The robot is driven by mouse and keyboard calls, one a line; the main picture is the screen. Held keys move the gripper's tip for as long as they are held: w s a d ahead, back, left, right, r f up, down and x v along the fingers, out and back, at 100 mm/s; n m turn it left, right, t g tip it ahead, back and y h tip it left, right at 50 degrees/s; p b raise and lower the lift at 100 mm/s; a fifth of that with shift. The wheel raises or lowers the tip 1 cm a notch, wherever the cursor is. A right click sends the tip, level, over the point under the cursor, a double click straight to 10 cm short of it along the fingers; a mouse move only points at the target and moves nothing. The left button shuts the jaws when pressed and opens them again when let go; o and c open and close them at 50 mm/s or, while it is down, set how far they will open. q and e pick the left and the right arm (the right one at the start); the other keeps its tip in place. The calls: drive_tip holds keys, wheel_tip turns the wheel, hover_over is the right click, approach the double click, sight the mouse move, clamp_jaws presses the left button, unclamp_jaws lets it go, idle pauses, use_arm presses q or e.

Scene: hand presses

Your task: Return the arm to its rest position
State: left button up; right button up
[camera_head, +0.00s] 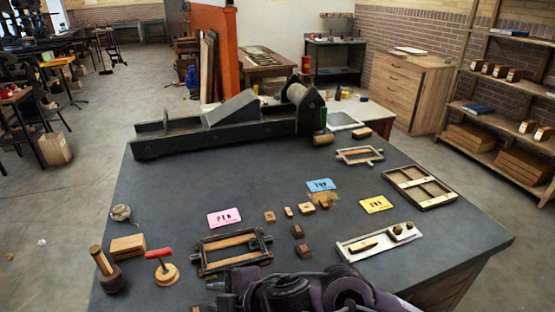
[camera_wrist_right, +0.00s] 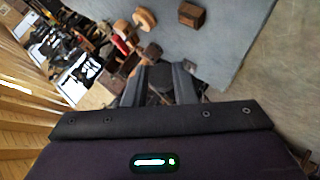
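My right arm (camera_head: 310,292) comes in dark purple at the bottom middle of the head view, low over the table's near edge. My right gripper (camera_head: 226,293) is at its left end, just below the wooden frame with dark corners (camera_head: 232,250). In the right wrist view the gripper (camera_wrist_right: 160,85) shows two dark fingers apart, with no held thing visible between them. The table edge and several small tools lie beyond the fingers. My left arm and gripper are not in view.
The dark table (camera_head: 340,215) carries a black press (camera_head: 225,120) at the back. A red-handled tool (camera_head: 161,268), a wooden-handled stamp (camera_head: 105,270) and a wooden block (camera_head: 127,246) stand at left. A white tray (camera_head: 380,242) lies right of my arm. Small blocks lie mid-table.

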drive_tip(key=w+d+m+t+h, duration=0.25)
drive_tip(key=d+m+h, duration=0.25)
drive_tip(key=d+m, duration=0.8)
drive_tip(key=s+d+f+m+g+h, duration=0.2)
drive_tip(key=s+d+f+m, duration=0.3)
drive_tip(key=d, duration=0.4)
drive_tip(key=s+d+f+m+g+h, duration=0.2)
drive_tip(key=s+d+f+m, duration=0.15)
drive_tip(key=s+d, duration=0.5)
wheel_tip(320, 180, down, 32)
drive_tip(key=s+n+g, duration=0.1)
drive_tip(key=s+g, duration=0.1)
drive_tip(key=shift+g+h, duration=0.3)
drive_tip(key=shift+g, duration=0.15)
drive_tip(key=s+d+f, duration=0.1)
drive_tip(key=s+f, duration=0.4)
drive_tip(key=s, duration=0.1)
drive_tip(key=s+d+f, duration=0.1)
drive_tip(key=s+f, duration=0.5)
drive_tip(key=s+d+f, duration=0.1)
drive_tip(key=s+f, duration=0.5)
drive_tip(key=s, duration=0.1)
drive_tip(key=shift+d, duration=0.4)
